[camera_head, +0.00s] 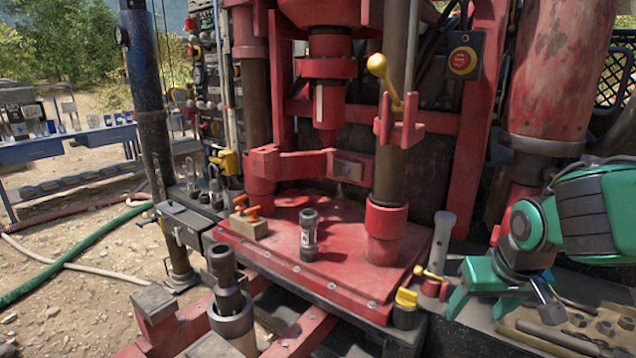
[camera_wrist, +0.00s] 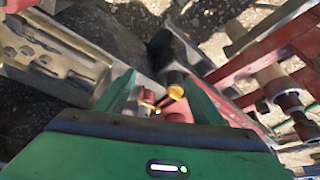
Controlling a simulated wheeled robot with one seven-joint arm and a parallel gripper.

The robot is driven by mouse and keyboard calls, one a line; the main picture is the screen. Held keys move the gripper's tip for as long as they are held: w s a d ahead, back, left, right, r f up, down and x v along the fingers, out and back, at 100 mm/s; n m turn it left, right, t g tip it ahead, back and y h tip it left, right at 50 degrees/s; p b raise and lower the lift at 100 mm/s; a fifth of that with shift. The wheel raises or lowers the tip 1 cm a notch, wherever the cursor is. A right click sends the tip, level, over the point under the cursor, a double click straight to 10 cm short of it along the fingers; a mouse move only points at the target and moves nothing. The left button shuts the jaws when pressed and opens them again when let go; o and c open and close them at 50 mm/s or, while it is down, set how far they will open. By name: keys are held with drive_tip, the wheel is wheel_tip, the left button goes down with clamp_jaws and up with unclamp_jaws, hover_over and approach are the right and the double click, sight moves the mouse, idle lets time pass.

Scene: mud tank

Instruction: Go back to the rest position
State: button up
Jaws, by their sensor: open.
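My gripper (camera_head: 481,307) is green and sits at the right of the head view, at the end of my arm, with its fingers pointing down-left. Its two fingers stand apart with nothing seen held between them. In the wrist view my gripper (camera_wrist: 163,103) also shows spread fingers. Past the gap is a yellow-topped part (camera_wrist: 175,90). In the head view a yellow-handled valve (camera_head: 432,284) stands just left of the fingers, apart from them as far as I can tell.
A tan tool tray (camera_head: 560,335) lies beneath and right of my gripper. The red drill rig platform (camera_head: 340,265) carries a dark cylinder (camera_head: 309,235) and a block with orange handles (camera_head: 249,228). A grey post (camera_head: 441,243) stands close left of my arm.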

drive_tip(key=s+d+m+g, duration=0.2)
drive_tip(key=s+d, duration=0.3)
drive_tip(key=s, duration=0.4)
drive_tip(key=s+d+m+g, duration=0.2)
drive_tip(key=s+d, duration=0.4)
drive_tip(key=s, duration=0.3)
drive_tip(key=shift+f+m+y, duration=0.3)
drive_tip(key=shift+f+m, duration=0.05)
drive_tip(key=shift+m, duration=0.45)
drive_tip(key=shift+w+f+g, duration=0.25)
drive_tip(key=shift+w+g, duration=0.05)
drive_tip(key=shift+w, duration=0.3)
